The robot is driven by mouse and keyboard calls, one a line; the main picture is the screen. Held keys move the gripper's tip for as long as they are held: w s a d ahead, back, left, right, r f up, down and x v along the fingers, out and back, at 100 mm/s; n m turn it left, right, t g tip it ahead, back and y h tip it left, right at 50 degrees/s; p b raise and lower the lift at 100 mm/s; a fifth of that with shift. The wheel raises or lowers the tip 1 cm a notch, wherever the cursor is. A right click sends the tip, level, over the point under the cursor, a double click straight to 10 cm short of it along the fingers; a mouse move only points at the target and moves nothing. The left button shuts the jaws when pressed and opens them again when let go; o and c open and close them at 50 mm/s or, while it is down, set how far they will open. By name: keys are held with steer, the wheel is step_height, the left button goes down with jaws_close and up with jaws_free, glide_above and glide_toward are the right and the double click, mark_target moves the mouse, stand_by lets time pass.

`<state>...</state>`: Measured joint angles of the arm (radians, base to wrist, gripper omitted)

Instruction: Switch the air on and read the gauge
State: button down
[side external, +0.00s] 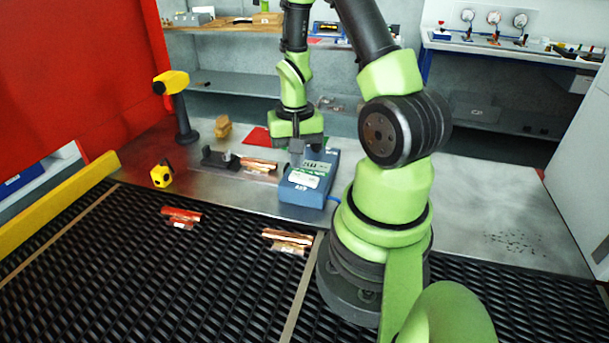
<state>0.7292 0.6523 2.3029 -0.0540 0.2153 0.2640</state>
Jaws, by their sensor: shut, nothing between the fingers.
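A blue box-shaped gauge unit (291,193) with a small display (316,167) and a pale label stands on the metal table beside the mesh belt. Digits show on the display, but they are too small to read surely. A blue line (333,198) shows at its right side. My gripper (296,159) points down at the back left of the gauge unit, shut and empty. Whether its tips touch the unit I cannot tell. No air switch can be made out clearly. My gripper hides part of the unit's back left corner.
Reddish-wrapped pieces (182,214) and copper-coloured pieces (286,240) lie on the black mesh belt (150,270). A dark fixture (220,158), a yellow block (162,174) and a yellow-headed stand (185,125) are left.

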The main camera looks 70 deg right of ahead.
mark_target(294, 175)
steer(key=shift+f, duration=1.3)
stand_by(1.0)
steer(key=shift+r, duration=3.5)
steer(key=shift+w+a+r, duration=0.15)
steer(key=shift+w+r, duration=0.05)
steer(key=shift+r, duration=0.15)
steer(key=w+a+r+n+t, duration=0.2)
steer(key=a+r+n+t, duration=0.1)
steer(key=a+r, duration=0.6)
steer(key=s+a+r+n+t+y, duration=0.2)
steer(key=s+a+r+n+t, duration=0.2)
steer(key=a+r, duration=0.5)
steer(key=shift+s+a+n, duration=0.15)
steer(key=shift+s+n, duration=0.35)
steer(key=shift+s, duration=0.4)
